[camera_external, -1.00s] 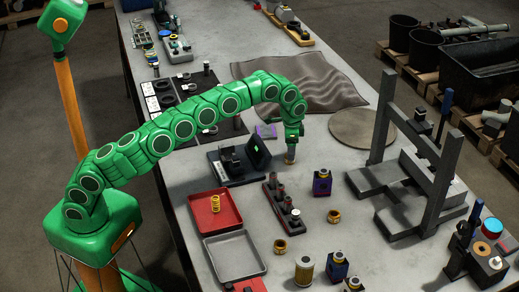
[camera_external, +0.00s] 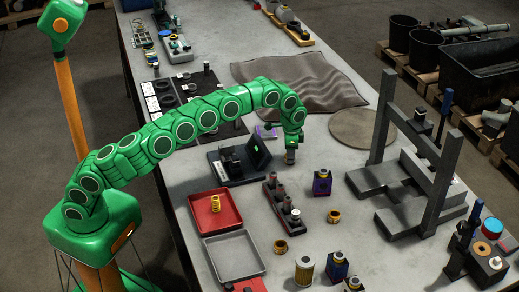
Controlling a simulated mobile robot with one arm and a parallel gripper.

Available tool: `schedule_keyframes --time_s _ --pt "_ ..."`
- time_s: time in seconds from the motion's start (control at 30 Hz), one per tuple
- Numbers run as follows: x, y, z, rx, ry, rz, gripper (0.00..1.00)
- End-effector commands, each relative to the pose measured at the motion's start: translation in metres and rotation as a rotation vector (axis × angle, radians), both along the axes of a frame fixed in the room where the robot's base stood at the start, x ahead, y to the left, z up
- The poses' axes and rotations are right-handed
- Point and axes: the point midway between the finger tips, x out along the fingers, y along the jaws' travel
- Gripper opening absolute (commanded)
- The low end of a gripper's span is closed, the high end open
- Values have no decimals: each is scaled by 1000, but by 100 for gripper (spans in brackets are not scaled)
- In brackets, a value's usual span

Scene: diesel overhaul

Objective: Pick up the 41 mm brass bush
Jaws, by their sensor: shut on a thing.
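My gripper (camera_external: 291,156) hangs below the green wrist, pointing down, over the bench right of the black device with a screen. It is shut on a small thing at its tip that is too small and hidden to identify. One brass bush (camera_external: 281,246) sits on the bench in front of the dark rack. Another brass bush (camera_external: 334,216) sits to the right, below a dark block with a yellow top. Both are apart from my gripper. I cannot tell their sizes.
A dark rack (camera_external: 272,190) with several upright pins stands just in front of my gripper. A red tray (camera_external: 232,222) holding a yellow spring and a grey tray (camera_external: 238,272) lie left. A grey press frame (camera_external: 432,190) stands right.

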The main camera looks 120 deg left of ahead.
Motion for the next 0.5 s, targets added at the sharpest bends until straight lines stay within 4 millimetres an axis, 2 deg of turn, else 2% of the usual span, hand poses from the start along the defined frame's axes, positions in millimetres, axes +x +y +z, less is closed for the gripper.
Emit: schedule_keyframes --time_s 0.23,0.5 --pt "0 0 4 0 -1 0 0" --pt "0 1 27 1 -2 1 0"
